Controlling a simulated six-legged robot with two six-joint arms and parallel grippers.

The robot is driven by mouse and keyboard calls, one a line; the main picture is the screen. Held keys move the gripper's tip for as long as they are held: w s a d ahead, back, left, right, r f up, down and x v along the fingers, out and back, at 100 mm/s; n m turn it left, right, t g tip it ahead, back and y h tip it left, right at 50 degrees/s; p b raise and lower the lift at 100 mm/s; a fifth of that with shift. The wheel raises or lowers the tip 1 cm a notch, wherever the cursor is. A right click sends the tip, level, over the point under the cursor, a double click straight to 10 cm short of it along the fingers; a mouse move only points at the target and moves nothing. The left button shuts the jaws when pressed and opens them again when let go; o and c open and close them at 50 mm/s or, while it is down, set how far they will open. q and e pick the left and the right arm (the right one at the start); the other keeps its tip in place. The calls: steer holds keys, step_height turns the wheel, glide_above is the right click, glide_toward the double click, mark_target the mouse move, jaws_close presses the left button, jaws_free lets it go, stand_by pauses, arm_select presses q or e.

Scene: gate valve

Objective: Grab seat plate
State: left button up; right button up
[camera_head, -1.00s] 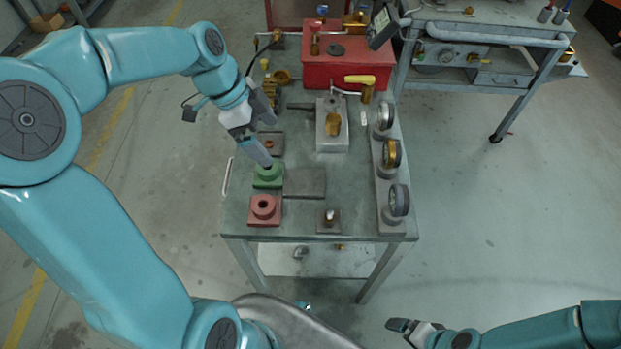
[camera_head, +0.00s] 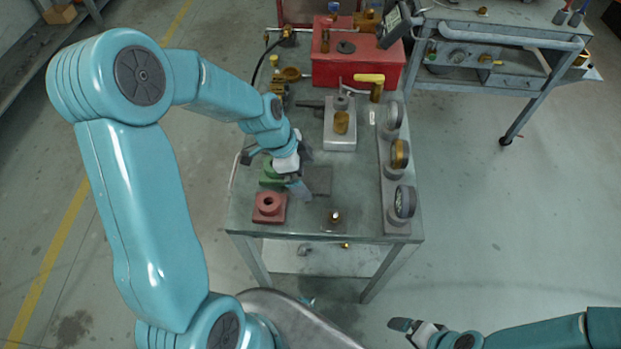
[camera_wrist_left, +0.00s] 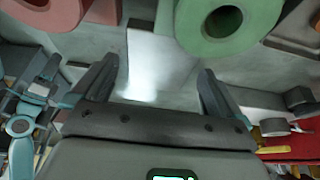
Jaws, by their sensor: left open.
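I cannot tell for sure which piece is the seat plate. A flat dark square plate (camera_head: 319,181) lies on the bench, partly behind my left gripper (camera_head: 300,180). A green block with a round boss (camera_head: 268,178) is partly hidden by that gripper. A red block with a holed boss (camera_head: 269,208) sits in front of it. In the left wrist view my left gripper (camera_wrist_left: 157,70) is open and empty, with bare grey surface between its fingers. The green boss (camera_wrist_left: 222,22) is at upper right and the red block (camera_wrist_left: 45,12) at upper left. My right gripper (camera_head: 403,325) is away from the bench.
A rack with round discs (camera_head: 398,205) stands along the bench's right edge. A grey block with a brass piece (camera_head: 340,125) and a red toolbox (camera_head: 352,68) are further back. A small dark block with a brass-coloured stud (camera_head: 335,218) sits near the front edge.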

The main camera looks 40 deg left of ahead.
arm_select(q)
steer(key=shift+d+f, duration=0.1)
steer(key=shift+f, duration=0.35)
steer(key=c, duration=1.7)
steer(key=shift+w+r, duration=0.1)
steer(key=shift+c, duration=0.2)
steer(key=shift+r, duration=0.15)
